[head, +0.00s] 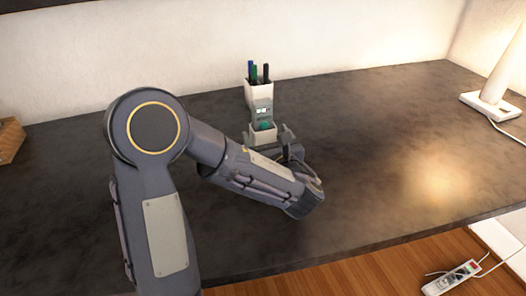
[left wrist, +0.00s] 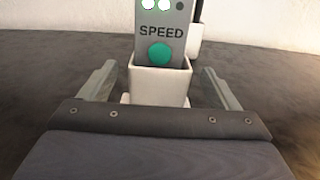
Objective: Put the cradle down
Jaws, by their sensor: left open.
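The cradle (head: 263,136) is a small white holder standing upright on the dark desk, near the middle of the head view. A grey remote (head: 262,113) with a green button stands in it. In the left wrist view the cradle (left wrist: 160,88) is straight ahead, and the remote (left wrist: 162,35) reads "SPEED". My left gripper (head: 268,138) is open, with one finger on each side of the cradle. In the left wrist view its fingers (left wrist: 159,80) show gaps to the cradle on both sides. The cradle's base is partly hidden by the gripper. My right gripper is out of view.
A white pen cup (head: 257,91) with several pens stands right behind the cradle. A white lamp (head: 492,103) is at the far right and a wooden box (head: 10,140) at the left edge. A power strip (head: 453,279) lies low at the right. The desk's right half is mostly clear.

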